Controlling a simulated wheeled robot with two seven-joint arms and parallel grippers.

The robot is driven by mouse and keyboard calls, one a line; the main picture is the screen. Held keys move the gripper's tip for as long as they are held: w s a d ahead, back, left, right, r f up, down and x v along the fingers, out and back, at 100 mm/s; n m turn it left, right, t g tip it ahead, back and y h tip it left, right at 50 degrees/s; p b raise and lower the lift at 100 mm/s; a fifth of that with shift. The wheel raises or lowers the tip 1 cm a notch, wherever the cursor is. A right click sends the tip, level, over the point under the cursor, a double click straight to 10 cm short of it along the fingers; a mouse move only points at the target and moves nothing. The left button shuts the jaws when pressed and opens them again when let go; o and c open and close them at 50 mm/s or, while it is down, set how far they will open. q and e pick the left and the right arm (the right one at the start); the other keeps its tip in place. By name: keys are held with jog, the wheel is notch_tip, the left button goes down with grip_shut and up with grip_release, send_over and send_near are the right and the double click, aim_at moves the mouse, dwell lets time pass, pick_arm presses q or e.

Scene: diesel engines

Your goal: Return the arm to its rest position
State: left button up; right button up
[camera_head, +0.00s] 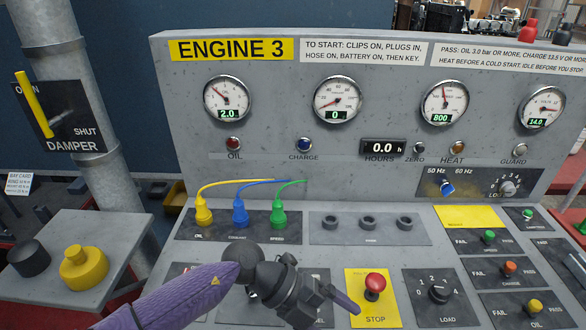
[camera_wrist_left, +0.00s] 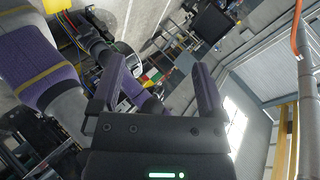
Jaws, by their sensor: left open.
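My left arm (camera_head: 180,297), purple with dark joints, reaches in from the lower left over the front of the Engine 3 console (camera_head: 290,190). My left gripper (camera_head: 335,302) is above the lower panel, left of the red STOP button (camera_head: 374,284). In the left wrist view its two purple fingers (camera_wrist_left: 160,85) stand apart with nothing between them. The gripper and arm hide part of the panel below. My right gripper is in neither view.
Yellow, blue and green plugs (camera_head: 240,214) with cables sit upright in the console. The LOAD knob (camera_head: 439,290) is right of STOP. A side box with a yellow knob (camera_head: 84,268) stands at the left, below the damper lever (camera_head: 33,104).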

pick_arm(q)
jog(key=d+r+n+t+h, duration=0.4)
jog(key=d+r+h, duration=0.1)
jog(key=r+h, duration=0.2)
jog(key=w+a+r+n+t+y, duration=0.5)
jog(key=a+n+t, duration=0.3)
jog(key=n+t, duration=0.75)
jog(key=s+a+f+n+g+y, duration=0.4)
jog(key=a+f+n+y, duration=0.8)
jog(key=a, duration=0.2)
jog(key=s+a+f+n+g, duration=0.1)
jog(key=s+a+f+g, duration=0.15)
jog(key=s+g, duration=0.4)
jog(key=s+a+f+g, duration=0.1)
jog(key=s+f+g, duration=0.25)
jog(key=s, duration=0.55)
jog(key=s+f+b, duration=0.3)
jog(key=f+b, duration=0.2)
jog(key=f, duration=2)
jog(key=s+a+f+g+y+b, duration=0.1)
jog(key=s+a+f+b, duration=0.2)
jog(key=s+f, duration=0.9)
jog(key=shift+s+a+f+g+b, duration=0.2)
jog(key=shift+s+f+g+b, duration=0.15)
jog(key=shift+s+f+b, duration=0.1)
